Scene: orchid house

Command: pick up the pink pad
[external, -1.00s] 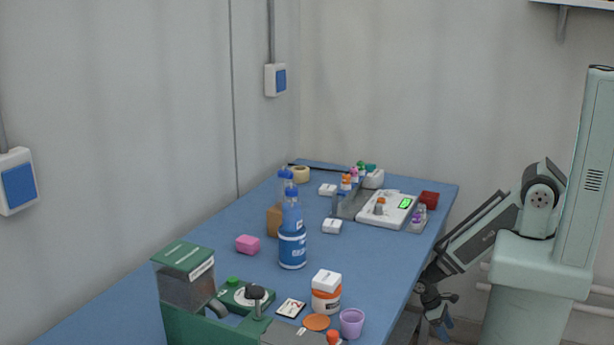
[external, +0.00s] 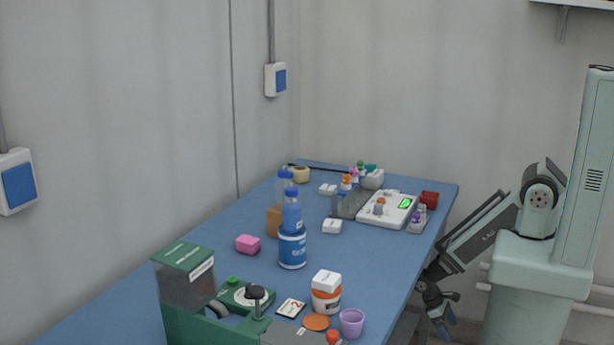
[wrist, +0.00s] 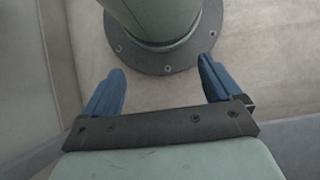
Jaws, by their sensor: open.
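The pink pad (external: 248,244) is a small rounded block lying on the blue table, left of the blue-labelled tub, in the external view. My gripper (external: 446,326) hangs low beside the table's right edge, below the tabletop and well away from the pad. In the wrist view my gripper (wrist: 160,88) shows two blue fingers spread apart with nothing between them. The pad is not in the wrist view, which shows the floor and a round bolted base.
On the blue table (external: 205,258), a blue-labelled tub (external: 292,250) and squeeze bottles stand right of the pad. A brown block (external: 274,221) is behind it. A green machine (external: 185,285) stands in front. A scale (external: 386,212) sits farther back. Bare table lies left of the pad.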

